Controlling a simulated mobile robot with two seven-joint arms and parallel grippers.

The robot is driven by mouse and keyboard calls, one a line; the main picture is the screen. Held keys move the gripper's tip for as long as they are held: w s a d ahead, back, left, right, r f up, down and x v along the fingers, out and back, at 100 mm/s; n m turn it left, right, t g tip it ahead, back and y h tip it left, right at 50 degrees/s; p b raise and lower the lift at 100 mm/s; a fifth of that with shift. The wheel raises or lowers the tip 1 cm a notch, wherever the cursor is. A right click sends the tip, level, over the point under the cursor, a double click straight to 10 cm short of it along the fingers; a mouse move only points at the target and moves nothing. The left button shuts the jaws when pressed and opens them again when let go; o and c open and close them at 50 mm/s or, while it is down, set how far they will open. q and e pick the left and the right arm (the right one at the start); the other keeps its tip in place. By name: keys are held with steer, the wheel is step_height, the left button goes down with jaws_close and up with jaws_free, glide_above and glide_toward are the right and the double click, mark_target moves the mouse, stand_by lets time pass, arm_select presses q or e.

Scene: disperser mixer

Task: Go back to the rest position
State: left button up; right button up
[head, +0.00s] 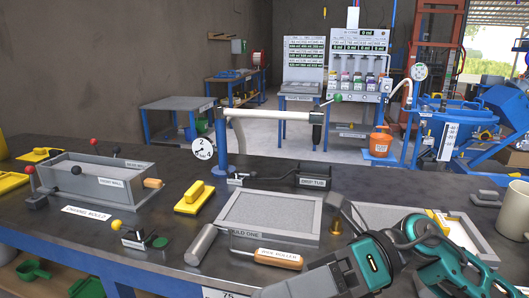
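My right arm, teal and dark grey, fills the lower right of the head view, over the front of the workbench (155,216). Its gripper end (424,234) appears near the right-hand tray (487,247). The fingers overlap with the arm and the tray behind, so I cannot tell whether they are open or shut, or whether they hold anything. A yellow piece (438,219) shows in the tray beside this end; whether they touch is unclear. My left gripper is not in view.
A grey mould (313,240) lies left of my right arm, with a wooden-handled roller (277,259) in front. A yellow float (194,198), a lever press (137,239) and a grey trough (98,181) stand farther left. A white mug (514,212) stands at the right edge.

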steer(key=w+d+r+m+t+y+p, duration=0.1)
steer(key=w+m+t+y, duration=0.2)
steer(key=m+t, duration=0.35)
steer(key=w+r+m+t+y+p, duration=0.1)
steer(key=w+r+m+t+y, duration=0.1)
steer(key=w+m+t+y, duration=0.45)
steer(key=w+d+f+m+t+h+p, duration=0.1)
steer(key=d+f+m+t+h, duration=0.35)
steer(key=m+h, duration=0.4)
steer(key=w+d+f+m+t+h+p, duration=0.1)
steer(key=d+f+m+t+h, duration=0.35)
steer(key=m, duration=0.75)
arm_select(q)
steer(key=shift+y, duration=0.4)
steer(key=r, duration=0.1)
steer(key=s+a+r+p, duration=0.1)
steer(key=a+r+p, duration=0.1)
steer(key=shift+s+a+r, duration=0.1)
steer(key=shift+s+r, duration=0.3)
arm_select(e)
steer(key=s+d+f+m+g+h, duration=0.2)
steer(key=s+f+m+h, duration=0.3)
steer(key=f, duration=0.6)
steer(key=s+d+f+m+g+h, duration=0.3)
steer(key=s+d+f+m+h, duration=0.1)
steer(key=f, duration=0.8)
steer(key=s+m+h, duration=0.1)
steer(key=s+m, duration=0.1)
steer(key=s, duration=0.1)
steer(key=shift+s+h, duration=0.35)
